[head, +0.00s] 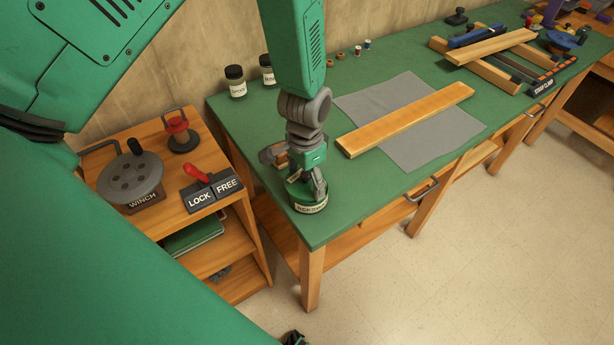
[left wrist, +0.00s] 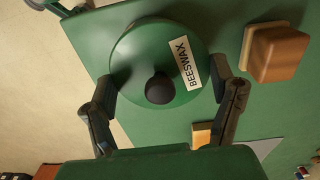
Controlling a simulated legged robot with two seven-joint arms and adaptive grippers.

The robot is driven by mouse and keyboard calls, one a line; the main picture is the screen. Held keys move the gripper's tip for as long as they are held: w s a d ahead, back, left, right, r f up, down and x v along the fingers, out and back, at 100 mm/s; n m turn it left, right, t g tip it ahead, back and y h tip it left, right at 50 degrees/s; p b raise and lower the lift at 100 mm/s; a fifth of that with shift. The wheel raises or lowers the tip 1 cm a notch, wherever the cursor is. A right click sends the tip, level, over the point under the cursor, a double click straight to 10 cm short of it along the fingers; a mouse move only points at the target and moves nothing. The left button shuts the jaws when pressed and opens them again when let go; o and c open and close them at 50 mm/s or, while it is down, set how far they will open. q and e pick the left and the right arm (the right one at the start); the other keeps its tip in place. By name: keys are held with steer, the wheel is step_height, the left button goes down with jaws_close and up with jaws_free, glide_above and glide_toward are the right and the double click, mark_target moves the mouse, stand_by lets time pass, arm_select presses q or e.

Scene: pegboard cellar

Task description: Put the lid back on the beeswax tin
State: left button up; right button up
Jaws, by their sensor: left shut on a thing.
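My left gripper (head: 311,190) points down over the near left corner of the green bench. The beeswax tin (head: 312,208), green with a pale label, stands under it at the bench edge. In the left wrist view the round green lid (left wrist: 135,55), with a black knob and a BEESWAX label, sits between the two fingers. The fingers grip it at opposite sides of its rim. The lid hides the tin in that view. In the head view the gripper covers much of the lid, so I cannot tell whether it touches the tin. My right gripper is not clearly seen.
A brown block (left wrist: 275,53) lies close beside the lid. A grey cloth (head: 415,145) with a wooden board (head: 405,118) lies to the right. Two jars (head: 235,82) stand at the back. A winch cart (head: 165,215) stands left of the bench.

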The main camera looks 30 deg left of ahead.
arm_select(q)
steer(key=shift+d+r, duration=0.2)
steer(key=shift+d, duration=0.5)
steer(key=shift+d+r+p, duration=0.1)
steer(key=shift+d+p, duration=0.1)
steer(key=shift+p, duration=0.1)
steer(key=shift+a, duration=0.45)
steer(key=shift+d, duration=0.35)
arm_select(e)
steer(key=shift+d+r, duration=0.4)
steer(key=shift+d, duration=0.2)
arm_select(q)
steer(key=shift+a+p, duration=0.3)
steer(key=shift+a, duration=0.1)
arm_select(e)
steer(key=shift+a+r, duration=0.1)
steer(key=shift+a, duration=0.3)
arm_select(q)
steer(key=shift+d+f, duration=0.2)
steer(key=shift+d, duration=0.1)
arm_select(e)
steer(key=shift+d, duration=0.3)
arm_select(q)
steer(key=shift+a+f, duration=0.1)
steer(key=shift+a, duration=0.25)
arm_select(e)
steer(key=shift+a+r, duration=0.15)
steer(key=shift+r, duration=0.05)
